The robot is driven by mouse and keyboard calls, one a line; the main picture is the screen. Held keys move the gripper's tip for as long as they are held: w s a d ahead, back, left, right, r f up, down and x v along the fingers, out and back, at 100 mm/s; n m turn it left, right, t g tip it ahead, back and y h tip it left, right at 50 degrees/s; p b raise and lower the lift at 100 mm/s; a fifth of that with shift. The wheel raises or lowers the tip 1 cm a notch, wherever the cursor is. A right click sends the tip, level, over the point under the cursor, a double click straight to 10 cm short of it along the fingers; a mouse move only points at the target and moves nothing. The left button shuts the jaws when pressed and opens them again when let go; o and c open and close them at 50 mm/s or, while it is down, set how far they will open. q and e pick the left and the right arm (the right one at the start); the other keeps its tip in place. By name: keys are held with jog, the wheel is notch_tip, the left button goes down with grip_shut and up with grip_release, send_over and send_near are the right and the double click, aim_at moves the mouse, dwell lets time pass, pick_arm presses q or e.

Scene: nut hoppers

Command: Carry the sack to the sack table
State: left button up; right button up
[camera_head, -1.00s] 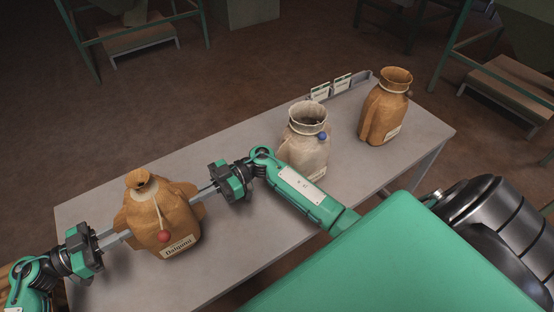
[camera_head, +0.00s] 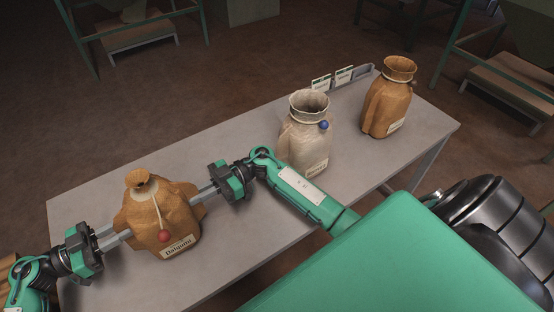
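A brown sack (camera_head: 158,217) with a tied neck, a red bead on a cord and a white label stands upright at the left, over the grey table (camera_head: 255,231). My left gripper (camera_head: 122,237) has its fingers at the sack's left side corner. My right gripper (camera_head: 200,195) has its fingers at the right side corner. Both look shut on the sack, which hangs or stands between them; its underside is hidden, so I cannot tell whether it touches the table. The fingertips are partly hidden by the cloth.
A pale sack (camera_head: 305,140) with a blue bead stands mid-table. Another brown sack (camera_head: 387,100) stands at its far right end. Small cards (camera_head: 333,79) stand in a holder behind them. Green-framed stands (camera_head: 135,35) with low steps are beyond, with brown floor between.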

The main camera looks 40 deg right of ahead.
pick_arm(q)
jog(key=o, duration=0.4)
jog(key=shift+s+d+r, duration=0.1)
jog(key=shift+s+d, duration=0.1)
jog(key=shift+d, duration=0.2)
jog(key=shift+c, duration=0.2)
pick_arm(e)
jog(key=o, duration=0.4)
jog(key=shift+s+a+r, duration=0.1)
jog(key=shift+s+a, duration=0.15)
jog(key=shift+a, duration=0.25)
jog(key=shift+c, duration=0.2)
pick_arm(q)
jog(key=shift+a, duration=0.1)
pick_arm(e)
jog(key=shift+w+d, duration=0.1)
jog(key=shift+d, duration=0.1)
jog(key=shift+r, duration=0.15)
send_near(167, 182)
jog(key=a, duration=0.5)
jog(key=shift+a+r, duration=0.15)
jog(key=shift+a, duration=0.1)
pick_arm(q)
jog(key=a, duration=0.8)
jog(key=shift+w+a, duration=0.15)
jog(key=shift+a, duration=0.1)
